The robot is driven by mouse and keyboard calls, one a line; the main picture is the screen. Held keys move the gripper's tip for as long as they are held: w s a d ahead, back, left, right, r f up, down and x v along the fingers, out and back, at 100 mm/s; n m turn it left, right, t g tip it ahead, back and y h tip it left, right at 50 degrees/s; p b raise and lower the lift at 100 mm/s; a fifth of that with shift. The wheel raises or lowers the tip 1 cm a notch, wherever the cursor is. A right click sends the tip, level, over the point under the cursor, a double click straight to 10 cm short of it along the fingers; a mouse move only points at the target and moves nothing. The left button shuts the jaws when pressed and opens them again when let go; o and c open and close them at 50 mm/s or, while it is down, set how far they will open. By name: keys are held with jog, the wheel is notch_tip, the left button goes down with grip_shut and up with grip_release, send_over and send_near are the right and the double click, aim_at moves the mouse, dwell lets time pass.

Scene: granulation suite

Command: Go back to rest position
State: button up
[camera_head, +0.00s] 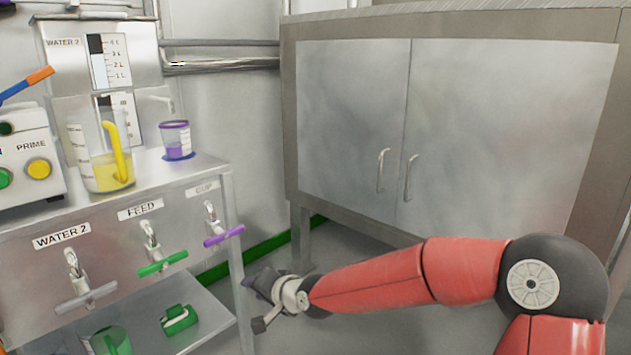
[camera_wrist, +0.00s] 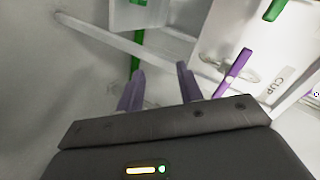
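My red arm reaches in from the lower right in the head view, with my gripper (camera_head: 254,303) low in front of the cabinet and to the right of the steel stand. In the wrist view the two purple fingers of my gripper (camera_wrist: 159,86) stand apart with nothing held between them. The purple CUP valve handle (camera_head: 224,235) is up and to the left of my gripper in the head view. It also shows in the wrist view (camera_wrist: 232,72), to the right of the fingers and apart from them.
The steel stand (camera_head: 205,290) carries WATER 2, FEED and CUP valves, with a green FEED handle (camera_head: 163,264). A jug of yellow liquid (camera_head: 108,172) and a purple cup (camera_head: 176,138) stand on top. A steel cabinet (camera_head: 480,130) stands behind my arm.

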jog(key=s+d+r+n+g+h+p, duration=0.15)
jog(key=s+d+h, duration=0.3)
jog(key=d, duration=0.45)
jog(key=s+d+r+n+t+h+p, duration=0.15)
jog(key=s+d+h, duration=0.3)
jog(key=d, duration=0.45)
jog(key=s+d+r+g, duration=0.1)
jog(key=s+d+r, duration=0.2)
jog(key=s+d, duration=0.3)
jog(key=s+d+r+g, duration=0.1)
jog(key=s+d+r, duration=0.3)
jog(key=s, duration=1)
jog(key=d+p, duration=0.1)
jog(key=d, duration=0.1)
jog(key=shift+d+r, duration=0.3)
